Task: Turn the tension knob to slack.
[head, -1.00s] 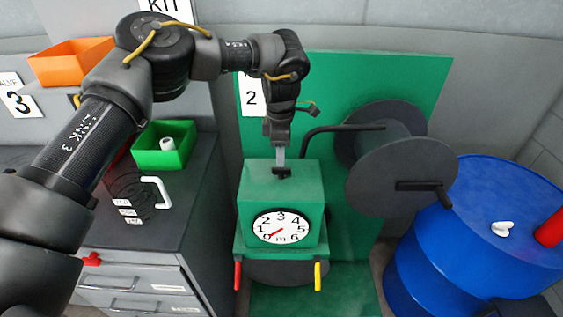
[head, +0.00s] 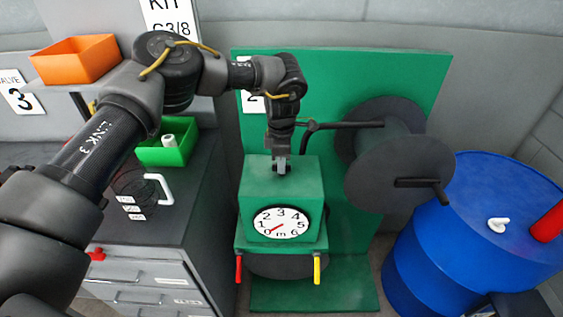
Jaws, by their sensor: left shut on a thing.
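The green meter box (head: 262,190) stands in front of the green upright panel, with a white dial (head: 281,223) on its front face. The dial's red pointer is at its lower left, between 0 and 1. My left gripper (head: 281,166) comes straight down onto the top of the box. It is shut on the small dark knob on the box top, which the fingers mostly hide. The knob's turn position cannot be made out. My right gripper is not in view.
A dark cable reel (head: 400,180) with a crank is right of the box. A red lever (head: 239,269) and a yellow lever (head: 317,268) hang below the box. A blue barrel (head: 470,235) stands at right, a grey drawer cabinet (head: 150,270) at left.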

